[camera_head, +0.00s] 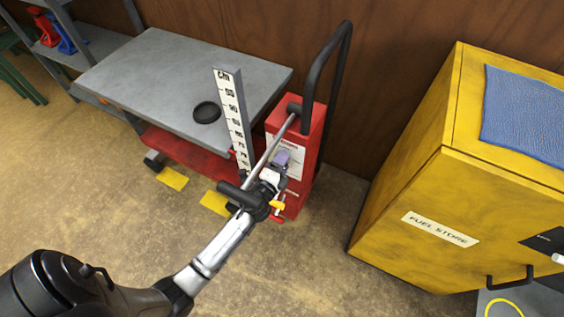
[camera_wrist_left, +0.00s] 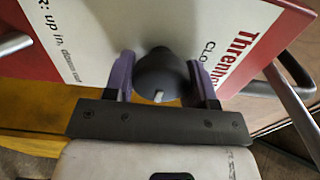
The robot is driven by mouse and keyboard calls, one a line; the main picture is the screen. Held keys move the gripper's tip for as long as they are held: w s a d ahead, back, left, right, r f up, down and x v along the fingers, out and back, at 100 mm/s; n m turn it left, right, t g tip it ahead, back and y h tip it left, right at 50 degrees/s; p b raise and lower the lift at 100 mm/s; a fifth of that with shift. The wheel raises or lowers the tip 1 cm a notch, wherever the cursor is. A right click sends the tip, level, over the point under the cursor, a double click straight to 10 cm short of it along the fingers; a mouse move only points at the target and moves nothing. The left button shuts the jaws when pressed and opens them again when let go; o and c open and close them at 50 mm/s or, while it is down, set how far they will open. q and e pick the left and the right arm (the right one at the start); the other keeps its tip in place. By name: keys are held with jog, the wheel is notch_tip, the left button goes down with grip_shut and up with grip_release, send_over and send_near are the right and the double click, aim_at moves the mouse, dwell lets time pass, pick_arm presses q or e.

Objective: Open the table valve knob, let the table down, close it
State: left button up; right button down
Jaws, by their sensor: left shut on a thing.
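The black valve knob (camera_wrist_left: 158,68) shows in the left wrist view on the red pump housing's white label, with a pale pointer mark on its near side. My left gripper's purple fingers (camera_wrist_left: 162,80) are shut on the knob, one on each side. In the head view my left gripper (camera_head: 283,163) is at the front of the red housing (camera_head: 313,127) and hides the knob. The lift table's grey top (camera_head: 185,75) is raised above its red base (camera_head: 187,155). A white cm scale (camera_head: 232,115) stands at its front corner. My right gripper is not in view.
A grey pump lever (camera_head: 273,140) with a black grip slants past my left gripper. A black push handle (camera_head: 313,72) rises behind the housing. A black round dish (camera_head: 206,112) lies on the table. The yellow fuel cabinet (camera_head: 396,215) stands right; floor between is clear.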

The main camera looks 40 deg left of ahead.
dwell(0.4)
pick_arm(q)
jog(key=o, duration=0.9)
jog(key=shift+s, duration=0.15)
jog(key=v, duration=1.3)
jog(key=shift+s, duration=0.25)
jog(key=shift+d, duration=0.1)
